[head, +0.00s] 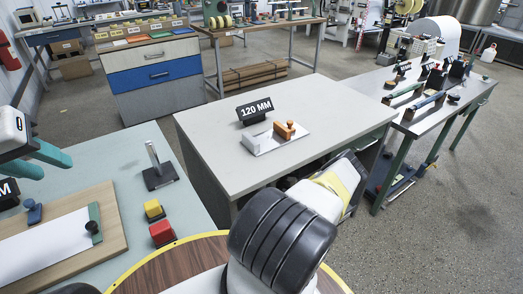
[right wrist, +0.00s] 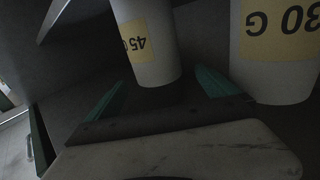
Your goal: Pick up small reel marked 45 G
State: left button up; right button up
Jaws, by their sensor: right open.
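In the right wrist view, the small white reel (right wrist: 150,50) has a yellow label reading 45 G upside down. It stands just ahead of my right gripper (right wrist: 160,80), whose two teal fingers are apart to the left and right of its lower end. I cannot tell whether they touch it. In the head view, my right arm reaches under the middle table, and the right gripper and the reel are hidden. My left gripper (head: 55,164) is open and empty at the left edge, above the left table.
A larger white reel (right wrist: 275,65) with a yellow label stands close right of the right finger. The middle table (head: 215,135) above carries a 120 MM sign (head: 254,110) and a wooden-handled block (head: 290,130). A dark panel edge shows at left in the wrist view.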

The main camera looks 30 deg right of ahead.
jog(key=x, duration=0.5)
jog(key=shift+w+d+f, duration=0.1)
jog(key=shift+d+f, duration=0.1)
jog(key=shift+f, duration=0.15)
grip_shut()
